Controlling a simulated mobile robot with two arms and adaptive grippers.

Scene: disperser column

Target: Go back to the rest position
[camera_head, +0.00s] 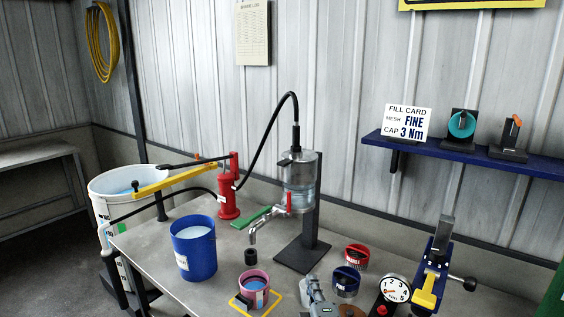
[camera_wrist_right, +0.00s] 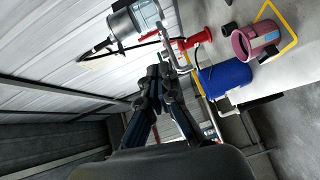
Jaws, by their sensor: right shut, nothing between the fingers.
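My right gripper (camera_wrist_right: 159,72) shows in the wrist view, its two dark fingers drawn together at the tips with nothing between them. It is in front of the camera, with the clear vessel (camera_wrist_right: 135,22), the blue bucket (camera_wrist_right: 226,78) and the pink cup (camera_wrist_right: 252,43) beyond it. No contact with any of them is visible. In the head view, a light grey part (camera_head: 317,296) juts up at the bottom edge; I cannot tell its full shape. My left gripper is not in view.
The grey table (camera_head: 150,240) bears the blue bucket (camera_head: 193,250), pink cup (camera_head: 253,286), red pump (camera_head: 228,195), clear vessel on its stand (camera_head: 299,180), red cup (camera_head: 356,256) and dial (camera_head: 394,290). A white drum (camera_head: 113,205) stands left. A blue shelf (camera_head: 460,155) is on the right wall.

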